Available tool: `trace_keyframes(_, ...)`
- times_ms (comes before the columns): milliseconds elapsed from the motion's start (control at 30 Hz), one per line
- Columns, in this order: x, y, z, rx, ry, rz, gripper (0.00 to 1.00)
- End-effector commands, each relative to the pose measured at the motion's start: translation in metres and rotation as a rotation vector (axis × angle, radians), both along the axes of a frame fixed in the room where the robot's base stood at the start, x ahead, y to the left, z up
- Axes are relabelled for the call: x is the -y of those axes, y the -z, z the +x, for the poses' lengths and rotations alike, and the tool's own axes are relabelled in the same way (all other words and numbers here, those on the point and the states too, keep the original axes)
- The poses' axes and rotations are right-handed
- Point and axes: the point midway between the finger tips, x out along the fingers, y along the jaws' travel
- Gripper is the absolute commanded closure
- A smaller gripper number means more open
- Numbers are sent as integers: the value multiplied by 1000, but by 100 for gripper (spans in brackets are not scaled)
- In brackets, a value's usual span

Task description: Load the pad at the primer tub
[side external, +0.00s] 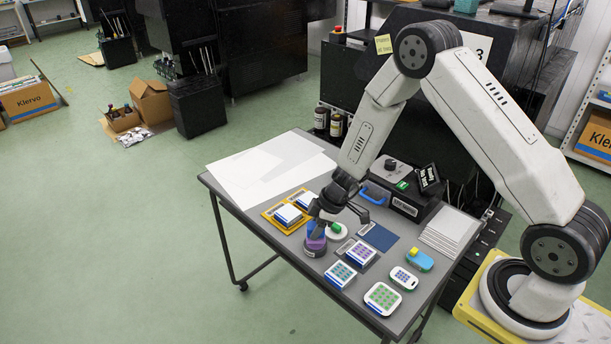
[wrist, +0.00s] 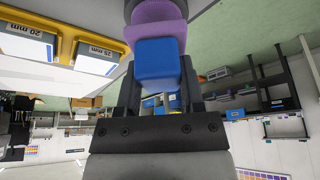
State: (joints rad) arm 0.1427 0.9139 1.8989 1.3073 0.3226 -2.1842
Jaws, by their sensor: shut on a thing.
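My gripper (side external: 322,215) is low over the near edge of the table and shut on a blue block (wrist: 157,62), which looks like the pad's handle. In the wrist view the fingers flank this block. A lavender layer (wrist: 155,31) lies directly beyond it, with darker purple behind. A round purple tub (side external: 315,247), seemingly the primer tub, stands directly under my gripper. The fingers partly hide its top, and I cannot tell whether the pad touches its contents. A white disc with a green centre (side external: 337,231) lies just right of the tub.
Yellow trays (side external: 270,216) with white blocks stand left of the tub. Dotted blocks (side external: 341,274), a blue and yellow piece (side external: 419,260) and a dark blue sheet (side external: 379,237) lie to the right. A black box (side external: 398,190) stands behind. White sheets (side external: 260,165) cover the far left.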

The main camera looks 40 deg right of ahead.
Motion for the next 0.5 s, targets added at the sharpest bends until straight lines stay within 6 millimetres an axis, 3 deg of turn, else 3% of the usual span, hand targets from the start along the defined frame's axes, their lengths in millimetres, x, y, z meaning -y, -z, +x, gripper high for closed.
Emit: trace_keyframes(500, 0, -30, 0, 2, 0, -1, 98)
